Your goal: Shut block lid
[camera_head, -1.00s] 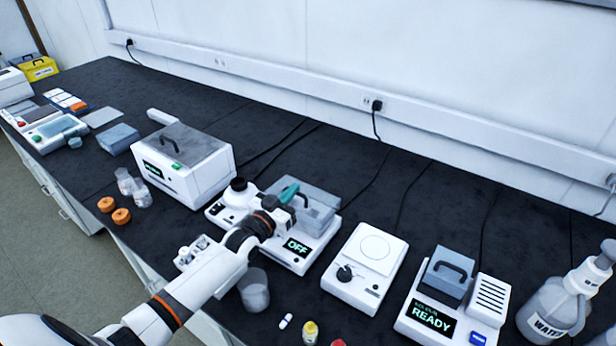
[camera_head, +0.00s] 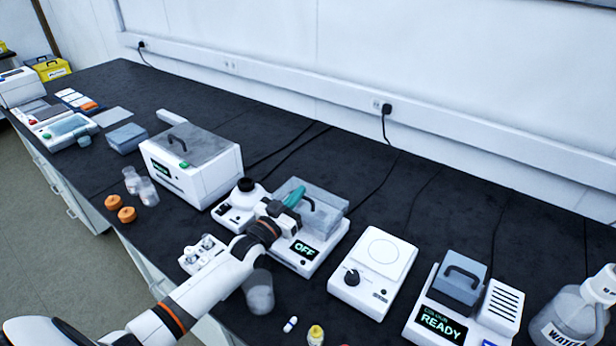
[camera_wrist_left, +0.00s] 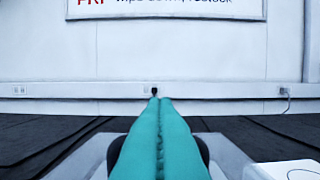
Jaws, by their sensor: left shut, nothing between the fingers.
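A white unit (camera_head: 292,262) with a display reading OFF stands mid-bench and carries a translucent grey lid (camera_head: 325,200) with a dark handle. I cannot tell whether this lid is fully down. My left gripper (camera_head: 293,197), with teal fingers, is shut and empty at the lid's left side, close to the handle. The wrist view shows the shut fingers (camera_wrist_left: 158,130) pointing toward the wall, with a dark curved part on both sides and a grey panel around them. Contact with the lid cannot be told. My right gripper is not in view.
To the left stands a white box (camera_head: 195,165) with a grey handled lid. To the right are a dial plate unit (camera_head: 372,272) and a READY unit (camera_head: 425,328) with a grey handled block (camera_head: 460,282). A beaker (camera_head: 258,292) stands below my arm.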

